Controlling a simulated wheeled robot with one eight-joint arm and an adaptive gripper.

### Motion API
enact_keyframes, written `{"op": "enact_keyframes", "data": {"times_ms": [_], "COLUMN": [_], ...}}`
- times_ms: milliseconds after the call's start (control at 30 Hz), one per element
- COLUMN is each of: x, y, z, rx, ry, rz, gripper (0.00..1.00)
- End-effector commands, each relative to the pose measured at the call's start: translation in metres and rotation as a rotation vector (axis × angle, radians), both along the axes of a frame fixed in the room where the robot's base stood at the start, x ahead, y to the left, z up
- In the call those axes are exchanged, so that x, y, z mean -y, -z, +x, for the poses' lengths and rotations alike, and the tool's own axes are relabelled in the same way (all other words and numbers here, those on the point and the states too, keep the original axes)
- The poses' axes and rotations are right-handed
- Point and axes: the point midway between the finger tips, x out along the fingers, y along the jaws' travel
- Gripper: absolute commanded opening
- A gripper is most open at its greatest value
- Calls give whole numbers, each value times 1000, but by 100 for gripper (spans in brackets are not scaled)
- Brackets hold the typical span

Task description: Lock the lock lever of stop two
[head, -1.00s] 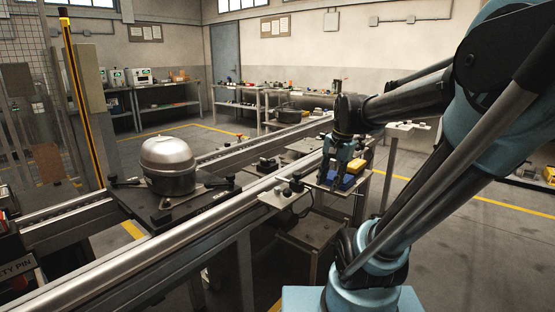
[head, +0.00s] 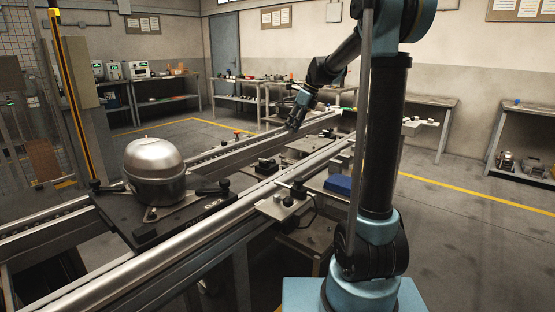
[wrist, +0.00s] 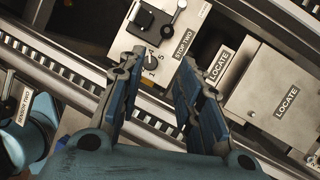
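In the wrist view, the stop two unit is a pale metal plate (wrist: 199,22) with a "STOP TWO" label (wrist: 184,43). Its lock lever (wrist: 174,18) is a short metal arm with rounded ends, beside a black block (wrist: 150,20). A small pointer (wrist: 150,66) sits near printed marks lower on the plate. My gripper (wrist: 161,58) is open and empty, its blue-padded fingers apart on either side of the plate's lower end in the picture. The lever lies beyond the fingertips; I see no contact. In the head view, my gripper (head: 296,120) hangs over the conveyor and the stop is too small to make out.
A box labelled "LOCATE" (wrist: 268,65) stands right of the stop. Conveyor rails (wrist: 60,68) run beside it. A silver compressor (head: 155,168) sits on a dark pallet (head: 150,232) at left. A blue bin (head: 338,185) lies right of the conveyor.

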Motion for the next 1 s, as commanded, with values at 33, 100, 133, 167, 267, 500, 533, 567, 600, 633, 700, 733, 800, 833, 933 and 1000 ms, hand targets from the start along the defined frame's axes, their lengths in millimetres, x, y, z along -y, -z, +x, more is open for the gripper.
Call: {"op": "enact_keyframes", "data": {"times_ms": [33,100,133,167,267,500,533,567,600,633,700,733,800,833,933,1000], "x": [-2,-2,-2,-2,-1,-10,-12,-14,-17,-19,-24,-26,-31,-33,-40,-45], "y": [0,1,2,2,8,40,45,50,56,61,72,77,88,93,109,119], "z": [6,11,13,14,16,17,17,17,17,17,17,17,17,17,17,17], "rx": [-13,-26,-30,-33,-36,-35,-35,-35,-35,-35,-35,-35,-35,-36,-34,-34], "ry": [22,45,53,60,69,74,75,75,75,75,75,75,75,76,76,76], "rz": [6,10,11,12,13,13,14,13,13,13,13,13,13,13,13,13], "gripper": [32,32,32,32,32,32,32,32,32,32,32,32,32,32,32,32]}}
